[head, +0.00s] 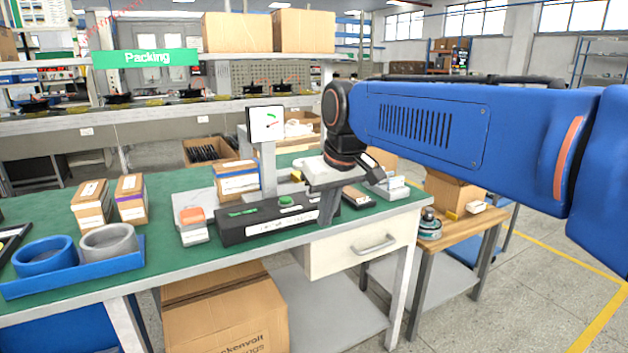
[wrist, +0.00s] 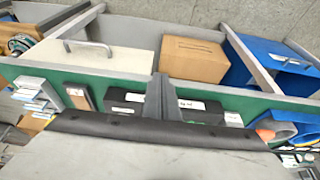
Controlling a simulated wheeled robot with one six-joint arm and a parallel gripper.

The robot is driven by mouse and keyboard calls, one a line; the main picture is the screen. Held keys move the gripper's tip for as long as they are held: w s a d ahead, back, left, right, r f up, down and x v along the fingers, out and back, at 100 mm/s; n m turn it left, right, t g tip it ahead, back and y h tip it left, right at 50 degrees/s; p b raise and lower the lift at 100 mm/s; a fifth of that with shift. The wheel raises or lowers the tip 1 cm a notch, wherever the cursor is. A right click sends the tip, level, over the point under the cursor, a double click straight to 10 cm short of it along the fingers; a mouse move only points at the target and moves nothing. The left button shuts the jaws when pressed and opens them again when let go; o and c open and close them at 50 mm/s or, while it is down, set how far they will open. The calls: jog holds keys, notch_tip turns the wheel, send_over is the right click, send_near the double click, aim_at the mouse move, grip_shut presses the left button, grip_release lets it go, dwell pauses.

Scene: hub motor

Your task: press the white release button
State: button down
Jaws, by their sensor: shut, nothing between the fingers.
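A long black box (head: 262,232) lies on the green bench top, with a round green button (head: 286,200), a small green label and a white label strip. I cannot make out a white release button on it. My gripper (head: 326,218) is shut and empty, pointing down at the right end of the box and hiding part of it. In the wrist view, the shut fingers (wrist: 160,92) cross in front of the black box (wrist: 205,112), with parts of it showing on both sides. I cannot tell whether the fingertips touch it.
A gauge on a post (head: 267,124) stands behind the box. A drawer (head: 360,250) is below the bench edge.

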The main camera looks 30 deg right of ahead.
jog(key=w+d+r, duration=0.4)
jog(key=w+r, duration=0.2)
jog(key=w, duration=0.3)
jog(key=w+d+r, duration=0.4)
jog(key=w+r, duration=0.2)
jog(key=w, duration=0.3)
jog(key=shift+d+r+g, duration=0.2)
jog(key=shift+r+g, duration=0.05)
jog(key=shift+g, duration=0.15)
jog(key=shift+f, duration=0.1)
jog(key=x, duration=1.2)
jog(key=shift+s+a+f, duration=0.15)
jog(key=shift+s+f, duration=0.1)
jog(key=shift+f, duration=0.7)
